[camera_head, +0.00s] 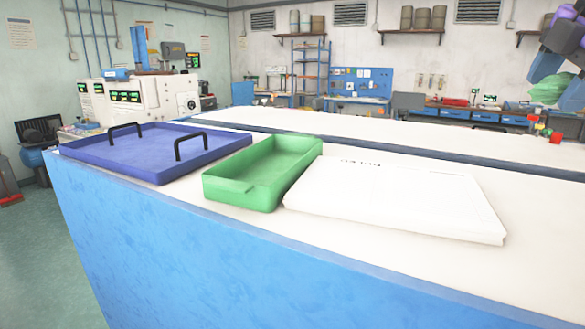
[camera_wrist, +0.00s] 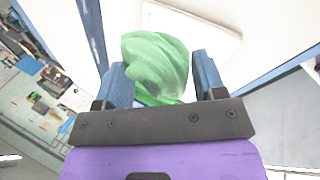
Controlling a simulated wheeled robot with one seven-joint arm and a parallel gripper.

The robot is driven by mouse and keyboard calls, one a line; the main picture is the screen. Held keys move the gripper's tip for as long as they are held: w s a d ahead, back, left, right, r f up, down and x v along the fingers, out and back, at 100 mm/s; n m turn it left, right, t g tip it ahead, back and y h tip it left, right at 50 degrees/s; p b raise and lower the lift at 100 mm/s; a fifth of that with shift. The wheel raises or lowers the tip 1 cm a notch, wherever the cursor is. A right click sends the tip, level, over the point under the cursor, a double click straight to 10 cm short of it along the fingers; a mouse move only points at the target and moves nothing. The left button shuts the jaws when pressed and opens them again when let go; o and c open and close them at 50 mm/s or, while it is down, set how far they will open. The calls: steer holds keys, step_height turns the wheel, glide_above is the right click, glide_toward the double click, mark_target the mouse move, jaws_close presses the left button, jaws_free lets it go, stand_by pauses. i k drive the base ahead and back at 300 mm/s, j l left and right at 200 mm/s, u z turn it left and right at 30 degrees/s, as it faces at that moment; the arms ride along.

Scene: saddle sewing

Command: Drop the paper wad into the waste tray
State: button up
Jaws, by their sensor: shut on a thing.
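The paper wad (camera_wrist: 156,66) is a crumpled light green lump between the two blue fingers of my gripper (camera_wrist: 162,78) in the wrist view. My gripper is shut on it. In the head view the wad (camera_head: 548,91) shows at the upper right, held above the worktop. A green open tray (camera_head: 243,192) lies on the worktop at the centre, and it looks empty. A blue-purple flat tray (camera_head: 140,160) with two black handles lies to its left. No label shows which tray is the waste tray. My gripper is far to the right of both trays.
A white flat slab (camera_head: 400,205) with small print lies right of the green tray, touching or nearly touching it. The blue-sided worktop (camera_head: 300,230) has a front edge close by. Small colored blocks (camera_head: 548,132) show below my gripper. The rear worktop is mostly clear.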

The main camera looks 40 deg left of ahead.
mark_target(280, 171)
steer(key=u, duration=1.35)
steer(key=k+l+u, duration=0.1)
steer(key=u, duration=0.15)
steer(key=i+j, duration=0.1)
steer(key=k+l+z, duration=0.2)
steer(key=k+l, duration=0.15)
steer(key=l, duration=0.15)
steer(key=i+j+z, duration=0.15)
steer(key=j+z, duration=0.3)
steer(key=i+j+z, duration=0.1)
steer(key=j+z, duration=0.3)
steer(key=i+j+z, duration=0.1)
steer(key=j, duration=0.55)
steer(key=j+z, duration=0.1)
steer(key=j, duration=0.6)
